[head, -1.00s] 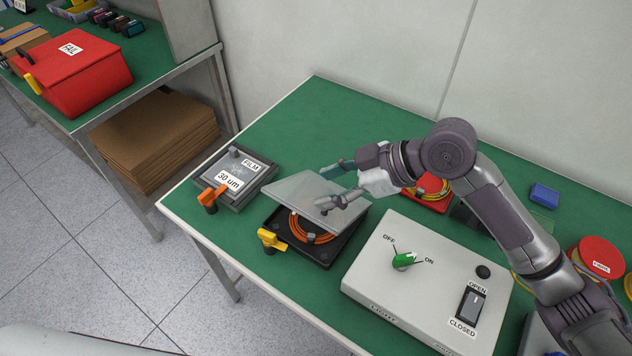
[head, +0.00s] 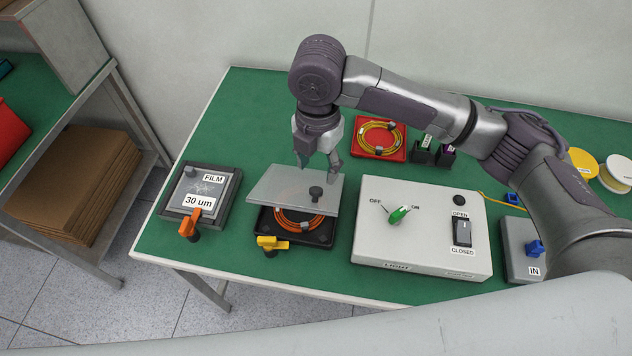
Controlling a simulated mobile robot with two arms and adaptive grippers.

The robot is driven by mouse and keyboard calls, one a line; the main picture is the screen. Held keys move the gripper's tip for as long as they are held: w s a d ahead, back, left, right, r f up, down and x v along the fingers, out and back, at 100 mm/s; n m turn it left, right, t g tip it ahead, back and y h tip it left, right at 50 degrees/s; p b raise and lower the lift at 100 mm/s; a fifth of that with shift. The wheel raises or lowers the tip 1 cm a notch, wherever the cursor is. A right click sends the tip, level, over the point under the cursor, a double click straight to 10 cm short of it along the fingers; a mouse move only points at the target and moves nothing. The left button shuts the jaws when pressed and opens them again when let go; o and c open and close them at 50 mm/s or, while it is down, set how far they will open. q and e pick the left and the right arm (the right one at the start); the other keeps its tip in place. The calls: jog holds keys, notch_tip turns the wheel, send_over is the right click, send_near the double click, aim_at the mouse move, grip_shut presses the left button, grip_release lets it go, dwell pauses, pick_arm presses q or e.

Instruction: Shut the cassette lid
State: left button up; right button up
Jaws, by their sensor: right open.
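The cassette (head: 322,240) is a black tray near the table's front edge with an orange cable coil (head: 295,218) in it. A dark knob (head: 316,193) stands on the lid. A yellow latch (head: 271,243) sits at the tray's front. My right gripper (head: 319,168) points down with open, empty fingers at the lid's far edge, behind the knob; whether it touches the lid I cannot tell. My left gripper is out of view.
A film cassette (head: 226,196) with an orange latch (head: 192,224) lies to the left. A light box (head: 430,250) with a green switch stands close on the right. A red tray (head: 393,152) with a yellow coil is behind. Green table is clear at the back left.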

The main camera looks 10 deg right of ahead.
aim_at(316, 189)
notch_tip(316, 189, down, 6)
jog(key=shift+a+f+p, duration=0.1)
jog(key=shift+a+p, duration=0.05)
jog(key=shift+p, duration=0.25)
jog(key=shift+f, duration=0.7)
jog(key=shift+c, duration=0.5)
jog(key=c, duration=0.8)
grip_shut()
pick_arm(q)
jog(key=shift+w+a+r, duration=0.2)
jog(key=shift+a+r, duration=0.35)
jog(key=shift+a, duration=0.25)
